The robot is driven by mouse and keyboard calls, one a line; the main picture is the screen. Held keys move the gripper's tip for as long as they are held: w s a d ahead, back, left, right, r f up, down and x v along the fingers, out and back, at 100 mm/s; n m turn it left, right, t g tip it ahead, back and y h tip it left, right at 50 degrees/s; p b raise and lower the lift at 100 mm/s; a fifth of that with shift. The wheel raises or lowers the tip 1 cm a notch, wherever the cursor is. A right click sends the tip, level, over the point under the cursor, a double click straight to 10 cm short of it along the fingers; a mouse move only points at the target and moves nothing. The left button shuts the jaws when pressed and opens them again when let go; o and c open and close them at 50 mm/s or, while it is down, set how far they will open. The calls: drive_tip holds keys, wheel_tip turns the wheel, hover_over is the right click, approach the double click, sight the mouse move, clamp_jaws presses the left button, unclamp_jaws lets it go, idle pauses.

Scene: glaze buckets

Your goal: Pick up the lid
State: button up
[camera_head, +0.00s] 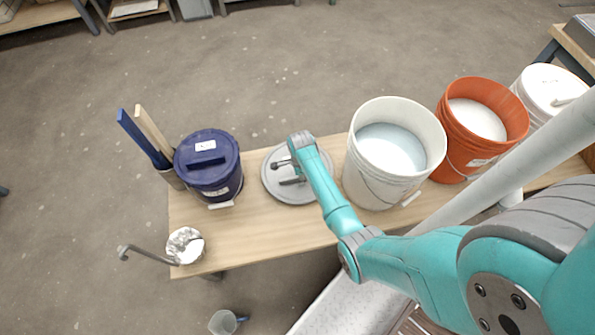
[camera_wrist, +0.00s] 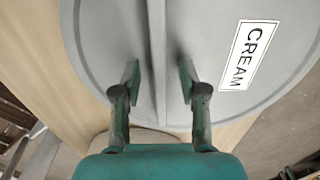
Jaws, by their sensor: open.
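The grey round lid (camera_head: 292,197) lies on the wooden table between the blue lidded bucket and the white open bucket. In the wrist view the lid (camera_wrist: 100,40) carries a white label reading CREAM, and a raised bar handle (camera_wrist: 157,50) runs across it. My gripper (camera_wrist: 160,76) is open, with one finger on each side of the handle and a visible gap on both sides. In the head view my gripper (camera_head: 283,173) is over the lid, and my arm hides part of it.
The blue lidded bucket (camera_head: 208,170) stands left of the lid. The white bucket (camera_head: 372,190) of pale glaze stands close on the right, with an orange bucket (camera_head: 452,140) beyond it. A small cup (camera_head: 186,246) with a ladle is at the table's front left corner.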

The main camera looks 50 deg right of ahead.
drive_tip(key=shift+f, duration=0.2)
idle(0.3)
drive_tip(key=shift+c, duration=0.3)
clamp_jaws()
drive_tip(key=shift+r, duration=0.1)
